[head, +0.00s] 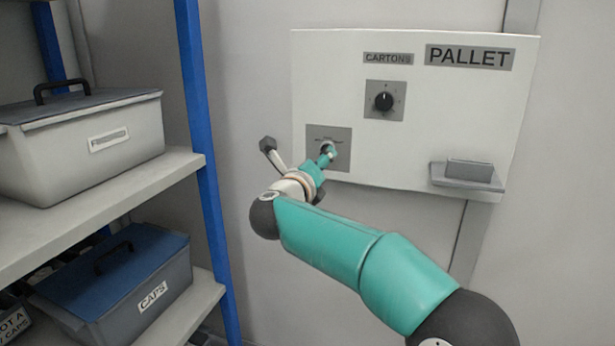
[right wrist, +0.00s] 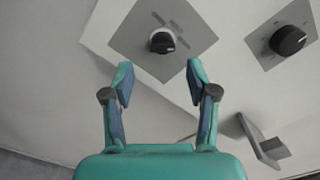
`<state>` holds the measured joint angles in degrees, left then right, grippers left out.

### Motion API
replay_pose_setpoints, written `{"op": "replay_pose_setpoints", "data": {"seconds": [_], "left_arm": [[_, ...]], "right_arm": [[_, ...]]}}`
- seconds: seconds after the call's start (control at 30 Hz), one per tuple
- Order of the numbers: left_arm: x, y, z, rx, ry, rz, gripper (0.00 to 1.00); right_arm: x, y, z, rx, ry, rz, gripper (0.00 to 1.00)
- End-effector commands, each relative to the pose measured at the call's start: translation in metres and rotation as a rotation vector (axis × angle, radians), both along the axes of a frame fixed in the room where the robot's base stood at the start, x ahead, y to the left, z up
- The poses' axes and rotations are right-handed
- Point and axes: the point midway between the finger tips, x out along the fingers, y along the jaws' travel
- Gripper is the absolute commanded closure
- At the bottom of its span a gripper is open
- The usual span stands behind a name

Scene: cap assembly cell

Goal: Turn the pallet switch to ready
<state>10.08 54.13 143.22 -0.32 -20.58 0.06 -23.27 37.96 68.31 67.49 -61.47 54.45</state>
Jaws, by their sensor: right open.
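A white wall panel (head: 460,110) marked PALLET carries two rotary switches on grey plates. The lower left switch (right wrist: 162,42) has a black knob on a light collar; its plate (head: 343,135) has small print I cannot read. My right gripper (head: 327,155) is at this switch and partly hides it in the head view. In the right wrist view my right gripper (right wrist: 160,76) is open and empty, and the knob appears just beyond the fingertips, roughly centred between them. Contact is not visible. My left gripper is not in view.
A second black knob (head: 384,101) sits higher on the panel under a CARTONS label (head: 388,59). A small grey ledge (head: 467,177) juts out at the lower right. A blue-posted shelf (head: 180,168) with a grey bin (head: 80,148) and a CAPS bin (head: 125,280) stands left.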

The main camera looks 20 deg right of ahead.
Motion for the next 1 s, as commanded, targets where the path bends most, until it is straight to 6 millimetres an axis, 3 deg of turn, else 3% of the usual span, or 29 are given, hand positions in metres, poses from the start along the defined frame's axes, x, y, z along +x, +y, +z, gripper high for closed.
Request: {"op": "replay_pose_setpoints", "data": {"seconds": [0.2,0.4,0.83,1.0], "left_arm": [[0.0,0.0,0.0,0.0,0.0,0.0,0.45],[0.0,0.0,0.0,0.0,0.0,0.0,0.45],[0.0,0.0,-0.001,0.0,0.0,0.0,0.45],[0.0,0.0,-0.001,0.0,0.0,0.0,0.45]], "right_arm": [[-0.037,0.026,-0.001,-0.001,0.002,0.004,0.42],[-0.057,0.04,-0.002,0.0,0.002,0.001,0.42],[-0.061,0.041,-0.002,0.0,0.002,-0.002,0.42],[-0.053,0.014,-0.019,-0.005,0.03,-0.049,0.42]]}}
